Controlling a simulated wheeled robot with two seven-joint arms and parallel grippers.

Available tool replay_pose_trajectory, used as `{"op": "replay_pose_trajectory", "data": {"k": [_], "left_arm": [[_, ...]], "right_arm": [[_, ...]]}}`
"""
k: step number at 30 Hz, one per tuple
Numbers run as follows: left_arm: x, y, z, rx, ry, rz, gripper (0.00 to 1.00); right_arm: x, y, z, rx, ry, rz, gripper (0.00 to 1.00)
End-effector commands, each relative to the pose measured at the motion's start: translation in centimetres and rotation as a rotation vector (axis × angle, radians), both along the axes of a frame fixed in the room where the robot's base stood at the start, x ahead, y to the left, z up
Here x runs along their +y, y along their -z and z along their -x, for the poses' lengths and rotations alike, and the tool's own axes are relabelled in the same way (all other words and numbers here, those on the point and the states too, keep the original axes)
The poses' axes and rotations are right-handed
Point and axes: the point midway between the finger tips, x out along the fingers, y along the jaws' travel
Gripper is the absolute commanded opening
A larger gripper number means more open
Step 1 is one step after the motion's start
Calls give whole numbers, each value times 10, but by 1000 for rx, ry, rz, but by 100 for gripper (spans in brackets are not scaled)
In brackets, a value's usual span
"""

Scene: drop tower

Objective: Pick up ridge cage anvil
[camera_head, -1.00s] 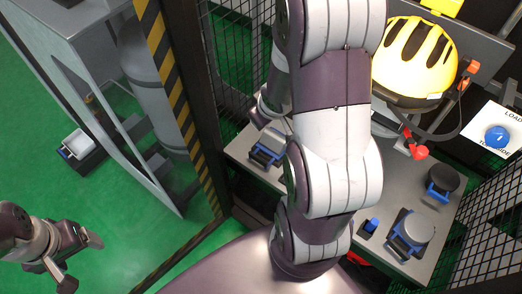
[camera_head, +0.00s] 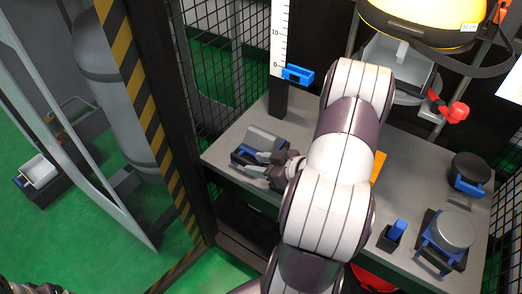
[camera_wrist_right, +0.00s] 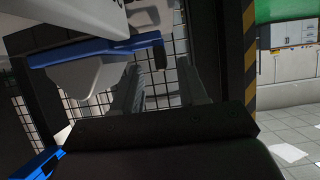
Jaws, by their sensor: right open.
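The ridge cage anvil (camera_head: 263,141), a grey block with a sloped top and blue handle parts, sits in a dark holder at the left of the grey bench. My right gripper (camera_head: 274,166) is open at its near right side, its fingers close to the handle. In the right wrist view, the blue handle bar (camera_wrist_right: 95,50) and pale anvil body (camera_wrist_right: 85,78) lie ahead of the open fingers (camera_wrist_right: 160,88). I cannot tell whether they touch. My left gripper is out of view; only a dark scrap of arm shows at the lower left corner.
The bench (camera_head: 230,150) also holds a round grey anvil (camera_head: 452,230), a black disc piece (camera_head: 470,167) and a small blue-handled item (camera_head: 396,232). A yellow helmet (camera_head: 425,22) hangs above. A striped post (camera_head: 150,120) and mesh (camera_head: 215,85) bound the left.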

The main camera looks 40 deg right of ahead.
Motion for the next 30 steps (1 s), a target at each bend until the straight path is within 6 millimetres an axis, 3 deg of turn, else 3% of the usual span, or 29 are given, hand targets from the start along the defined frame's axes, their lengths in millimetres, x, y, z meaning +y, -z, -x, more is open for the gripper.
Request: {"op": "replay_pose_trajectory", "data": {"k": [8, 12, 18, 20, 22, 23, 30], "left_arm": [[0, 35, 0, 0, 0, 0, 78], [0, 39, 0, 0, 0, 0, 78], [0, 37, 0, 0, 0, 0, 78], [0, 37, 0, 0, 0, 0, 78], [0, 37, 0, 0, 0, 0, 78], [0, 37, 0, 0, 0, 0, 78], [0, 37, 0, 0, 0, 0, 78]], "right_arm": [[14, 25, -37, -1, -4, 2, 43], [17, 27, -51, 1, 0, 0, 43], [17, 25, -51, 2, 2, 1, 43], [17, 25, -51, 2, 2, 1, 26], [17, 25, -51, 2, 2, 1, 4], [17, 25, -51, 2, 2, 1, 0], [17, 25, -51, 2, 2, 1, 0]]}}
